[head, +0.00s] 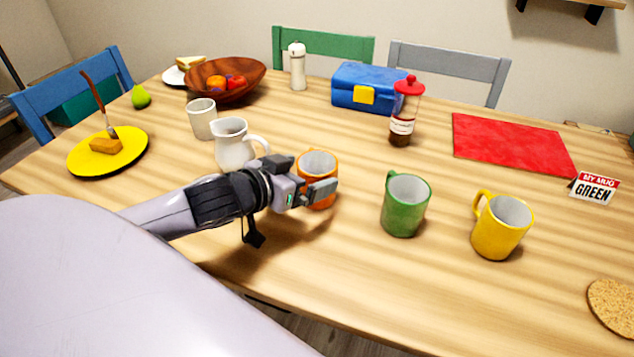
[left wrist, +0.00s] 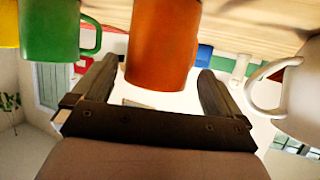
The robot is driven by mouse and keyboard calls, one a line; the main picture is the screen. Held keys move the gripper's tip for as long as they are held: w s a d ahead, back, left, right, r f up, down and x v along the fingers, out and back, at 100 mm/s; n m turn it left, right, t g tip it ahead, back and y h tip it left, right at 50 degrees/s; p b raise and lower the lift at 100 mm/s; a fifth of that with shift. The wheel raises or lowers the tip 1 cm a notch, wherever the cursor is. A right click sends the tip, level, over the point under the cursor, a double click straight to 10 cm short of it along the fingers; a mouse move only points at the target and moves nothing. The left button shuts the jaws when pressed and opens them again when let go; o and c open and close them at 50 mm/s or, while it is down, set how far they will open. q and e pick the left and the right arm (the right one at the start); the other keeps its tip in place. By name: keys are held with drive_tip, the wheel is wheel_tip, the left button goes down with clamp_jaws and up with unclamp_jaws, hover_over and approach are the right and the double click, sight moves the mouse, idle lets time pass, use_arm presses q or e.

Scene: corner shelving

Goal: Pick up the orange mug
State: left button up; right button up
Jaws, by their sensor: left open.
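The orange mug (head: 317,162) stands upright on the wooden table, partly hidden behind my left gripper (head: 310,177) in the head view. The left gripper is open, with its fingers reaching toward the mug at table level. In the left wrist view, which is upside down, the orange mug (left wrist: 164,42) lies between the two spread fingers (left wrist: 159,72). Gaps show on both sides, so neither finger appears to press on it. The mug's handle is not seen. My right gripper is not in view.
A white pitcher (head: 233,148) stands close to the left of my left gripper. A green mug (head: 405,208) and a yellow mug (head: 500,232) stand to the right. A red-lidded jar (head: 405,108) and blue box (head: 368,88) are behind. The front table area is clear.

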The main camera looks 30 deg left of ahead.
sight(330, 168)
use_arm(q)
drive_tip(key=shift+x, duration=2.1)
drive_tip(key=shift+s+d+f, duration=0.1)
drive_tip(key=shift+f, duration=0.1)
drive_tip(key=c, duration=0.9)
drive_tip(key=shift+c, duration=1)
drive_tip(key=shift+r, duration=0.15)
